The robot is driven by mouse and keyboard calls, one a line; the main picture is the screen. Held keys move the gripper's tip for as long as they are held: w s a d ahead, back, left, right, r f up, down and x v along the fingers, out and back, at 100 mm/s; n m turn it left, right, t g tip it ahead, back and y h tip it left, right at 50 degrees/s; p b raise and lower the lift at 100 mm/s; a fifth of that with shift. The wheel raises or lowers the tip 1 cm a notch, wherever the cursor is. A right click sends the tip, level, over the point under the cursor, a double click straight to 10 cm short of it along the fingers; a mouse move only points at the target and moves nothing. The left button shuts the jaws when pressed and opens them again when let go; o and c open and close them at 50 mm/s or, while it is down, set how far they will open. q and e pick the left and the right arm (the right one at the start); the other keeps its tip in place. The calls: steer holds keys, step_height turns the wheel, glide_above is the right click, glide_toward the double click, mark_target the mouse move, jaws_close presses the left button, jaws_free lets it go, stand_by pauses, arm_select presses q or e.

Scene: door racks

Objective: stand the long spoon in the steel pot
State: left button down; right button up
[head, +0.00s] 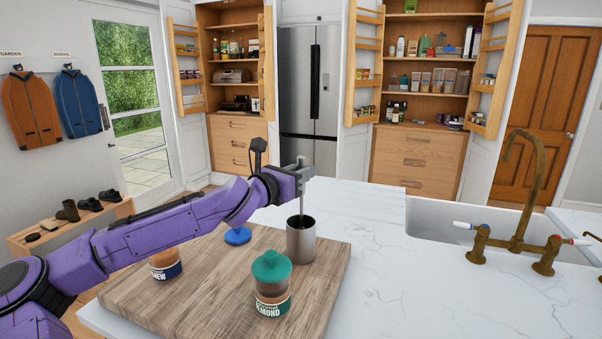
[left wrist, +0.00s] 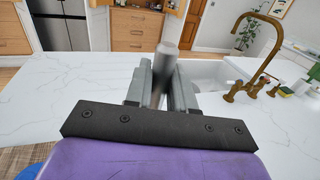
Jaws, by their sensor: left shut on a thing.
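The steel pot (head: 301,244) is a grey cylinder with a dark open mouth, standing at the right back part of the wooden board. My left gripper (head: 303,174) is above the pot, shut on the long spoon (head: 301,201). The spoon is about upright, and its lower part goes down into the pot's mouth; its lower end is hidden. In the left wrist view the spoon's grey handle (left wrist: 168,60) shows between the two fingers (left wrist: 162,82). My right gripper is not in view.
The wooden board (head: 205,285) also holds a green-lidded almond jar (head: 271,283) in front of the pot, a cashew jar (head: 165,265) and a blue round thing (head: 237,235). A sink (head: 432,222) with a brass tap (head: 524,190) is at the right. The marble between is clear.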

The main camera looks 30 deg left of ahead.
arm_select(q)
steer(key=shift+f, duration=0.3)
steer(key=shift+r, duration=0.1)
steer(key=c, duration=0.9)
jaws_free()
steer(key=shift+s, duration=0.1)
steer(key=s, duration=0.3)
steer(key=s+b, duration=0.1)
steer(key=s, duration=0.6)
steer(key=shift+s+a+b, duration=0.15)
steer(key=shift+a+b, duration=0.25)
